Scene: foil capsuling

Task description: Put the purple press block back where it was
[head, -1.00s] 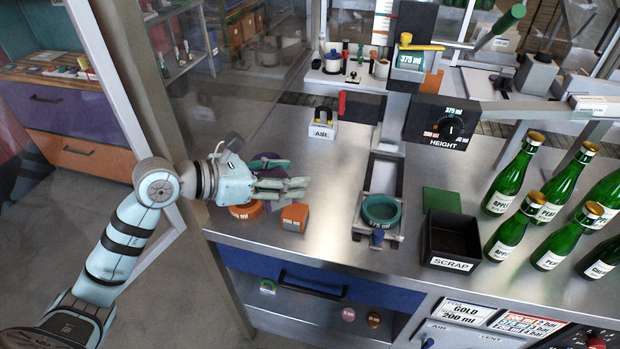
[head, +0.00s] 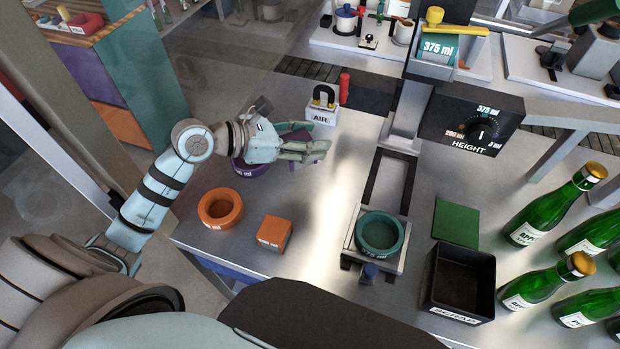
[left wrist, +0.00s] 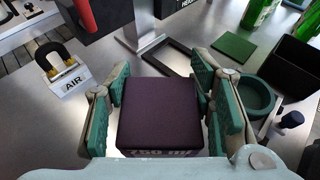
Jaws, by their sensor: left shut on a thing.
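The purple press block (left wrist: 160,112) is a dark cube with a "750 ml" label, seen in the left wrist view between my fingers. My left gripper (head: 308,150) is shut on it, at the back left of the steel bench. In the head view the block (head: 290,139) is mostly hidden behind the fingers. A purple ring (head: 252,169) lies beneath and beside the gripper, partly covered by it. I cannot tell whether the block touches the bench. My right gripper is not in view.
An orange ring (head: 219,208) and orange block (head: 274,233) stand in front of the gripper. The AIR valve box (head: 321,112) is close behind it. A teal ring (head: 382,232) sits on the press slide. Right are a green pad (head: 456,222), scrap bin (head: 460,280) and several bottles.

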